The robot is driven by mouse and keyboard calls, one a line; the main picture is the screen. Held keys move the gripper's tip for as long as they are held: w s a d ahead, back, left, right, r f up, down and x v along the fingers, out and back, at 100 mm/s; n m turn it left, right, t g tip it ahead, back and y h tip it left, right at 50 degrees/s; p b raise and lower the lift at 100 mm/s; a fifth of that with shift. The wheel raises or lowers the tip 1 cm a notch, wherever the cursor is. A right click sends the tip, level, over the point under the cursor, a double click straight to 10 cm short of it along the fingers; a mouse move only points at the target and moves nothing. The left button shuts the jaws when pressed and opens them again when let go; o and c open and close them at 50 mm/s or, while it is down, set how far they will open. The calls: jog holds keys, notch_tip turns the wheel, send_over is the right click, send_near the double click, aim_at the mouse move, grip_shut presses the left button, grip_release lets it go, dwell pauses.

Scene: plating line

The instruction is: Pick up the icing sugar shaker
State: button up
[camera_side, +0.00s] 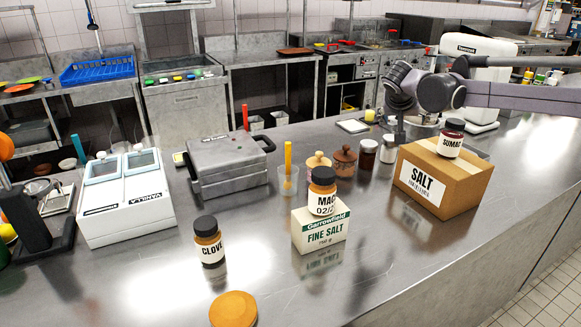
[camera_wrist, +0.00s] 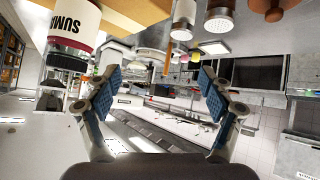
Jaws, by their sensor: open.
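Two shakers with perforated metal lids stand side by side on the counter. The paler one, which looks like the icing sugar shaker (camera_side: 388,149), is left of the salt carton. It shows upside down at the top of the wrist view (camera_wrist: 184,12). The dark brown shaker (camera_side: 368,155) is just left of it in the side view and also shows in the wrist view (camera_wrist: 219,18). My gripper (camera_wrist: 160,90) is open, with nothing between its blue-padded fingers.
A cardboard salt carton (camera_side: 438,183) with a sumac jar (camera_side: 451,138) on top stands close on the right. Terracotta pots (camera_side: 344,161) stand left of the shakers. A mace jar (camera_side: 322,192) tops a fine salt box (camera_side: 320,228). The front counter has bare room.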

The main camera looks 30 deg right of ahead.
jog(key=w+d+f+m+h, duration=0.3)
jog(key=w+f+m+h, duration=0.15)
jog(key=w, duration=0.55)
send_near(392, 137)
jog(key=shift+y, duration=0.25)
jog(key=shift+x, duration=4.9)
jog(key=shift+s+g, duration=0.1)
jog(key=shift+g, duration=0.2)
jog(key=c, duration=1.3)
jog(key=shift+c, duration=0.4)
jog(key=shift+r, duration=0.15)
